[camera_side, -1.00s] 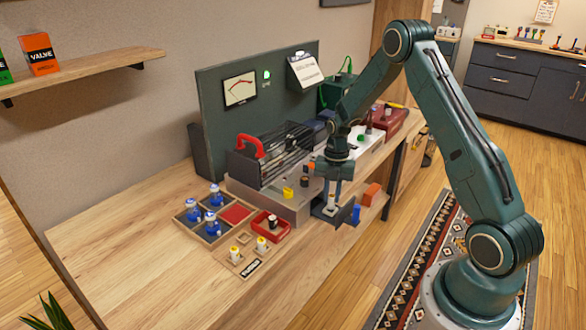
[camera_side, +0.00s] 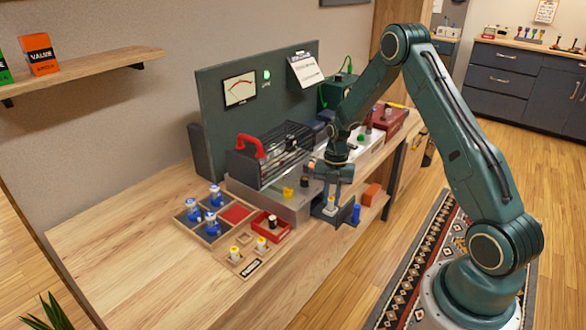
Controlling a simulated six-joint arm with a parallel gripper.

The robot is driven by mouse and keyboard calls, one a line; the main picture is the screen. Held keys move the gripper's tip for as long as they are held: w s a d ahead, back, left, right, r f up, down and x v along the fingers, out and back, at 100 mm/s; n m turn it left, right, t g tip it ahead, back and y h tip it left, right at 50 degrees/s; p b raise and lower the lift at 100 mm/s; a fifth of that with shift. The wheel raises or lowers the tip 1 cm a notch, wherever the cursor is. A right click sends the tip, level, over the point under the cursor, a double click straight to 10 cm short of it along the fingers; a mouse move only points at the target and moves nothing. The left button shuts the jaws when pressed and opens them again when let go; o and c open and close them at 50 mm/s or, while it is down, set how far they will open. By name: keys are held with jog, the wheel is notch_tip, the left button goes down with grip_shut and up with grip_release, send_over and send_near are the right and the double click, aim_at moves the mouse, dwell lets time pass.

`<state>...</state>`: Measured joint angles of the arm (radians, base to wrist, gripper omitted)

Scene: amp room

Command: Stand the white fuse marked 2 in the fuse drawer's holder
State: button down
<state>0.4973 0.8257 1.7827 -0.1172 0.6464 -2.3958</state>
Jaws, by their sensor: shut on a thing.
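My gripper (camera_side: 332,196) points down over the open fuse drawer (camera_side: 346,214) at the front of the amp chassis. It is shut on a small white fuse (camera_side: 331,204), whose lower end has a yellowish part. The fuse is upright and low at the drawer. The number on it is too small to read. The fingers and the drawer hide whether its foot touches the holder.
Two white-and-yellow fuses (camera_side: 261,243) stand in a wooden rack at the front. A red tray (camera_side: 284,228) holds a dark-and-white fuse. Blue-and-white tubes (camera_side: 211,222) stand in a sectioned tray.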

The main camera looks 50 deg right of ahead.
jog(key=shift+f, duration=0.45)
dwell(0.4)
jog(key=c, duration=1.2)
grip_release()
jog(key=shift+c, duration=0.2)
jog(key=shift+r, duration=0.1)
notch_tip(320, 180, up, 13)
jog(key=d, duration=0.2)
jog(key=shift+w+r, duration=0.2)
jog(key=shift+w, duration=0.2)
